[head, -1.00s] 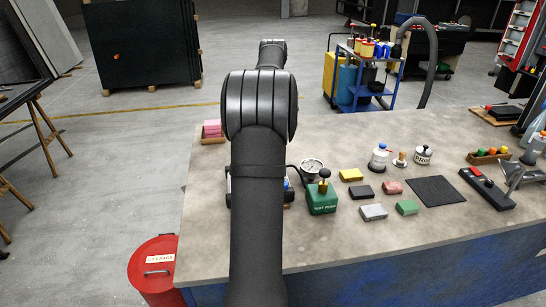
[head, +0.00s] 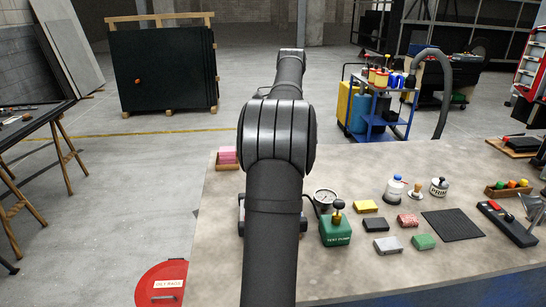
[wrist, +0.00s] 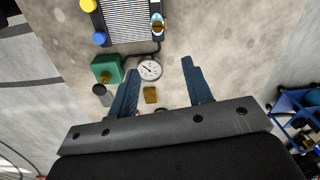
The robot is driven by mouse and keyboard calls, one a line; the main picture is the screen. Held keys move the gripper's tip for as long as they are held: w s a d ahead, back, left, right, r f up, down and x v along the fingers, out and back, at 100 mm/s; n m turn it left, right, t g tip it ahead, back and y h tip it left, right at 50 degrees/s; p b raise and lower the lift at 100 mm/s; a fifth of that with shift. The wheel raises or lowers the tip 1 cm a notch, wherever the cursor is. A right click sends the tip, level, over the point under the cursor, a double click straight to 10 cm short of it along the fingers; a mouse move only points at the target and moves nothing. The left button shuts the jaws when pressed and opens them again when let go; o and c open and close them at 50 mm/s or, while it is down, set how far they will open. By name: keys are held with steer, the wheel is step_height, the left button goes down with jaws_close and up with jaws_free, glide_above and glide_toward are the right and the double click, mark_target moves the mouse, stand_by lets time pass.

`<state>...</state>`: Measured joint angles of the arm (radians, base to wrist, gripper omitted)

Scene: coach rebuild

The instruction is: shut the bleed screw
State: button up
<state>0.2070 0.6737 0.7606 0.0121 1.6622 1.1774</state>
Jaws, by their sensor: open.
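In the wrist view a finned radiator-like unit (wrist: 128,18) lies at the top, with a yellow cap (wrist: 88,5) and a blue cap (wrist: 99,39) on its left side. A small brass-orange fitting (wrist: 158,24), which looks like the bleed screw, sits at its right edge; whether it is shut cannot be told. A round gauge (wrist: 150,69) and the green test pump (wrist: 107,68) are below the unit. My gripper (wrist: 160,67) is open and empty, its fingertips apart, below the fitting in the picture. In the head view my arm hides the gripper and most of the unit.
In the head view the bench (head: 345,275) carries the green pump (head: 335,228), several coloured blocks, a black mat (head: 453,225) and bottles (head: 395,189) right of my arm. A pink stack (head: 228,156) is at the left edge. A red waste bin (head: 161,285) stands on the floor.

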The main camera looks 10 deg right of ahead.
steer(key=s+f+n+t, duration=0.2)
steer(key=s+n+t, duration=0.35)
steer(key=n, duration=0.95)
steer(key=shift+n+g, duration=0.3)
steer(key=shift+g, duration=0.45)
steer(key=x, duration=0.5)
steer(key=s+x, duration=0.1)
steer(key=x, duration=1.1)
steer(key=shift+s+f, duration=0.15)
steer(key=shift+f, duration=0.25)
steer(key=c, duration=0.9)
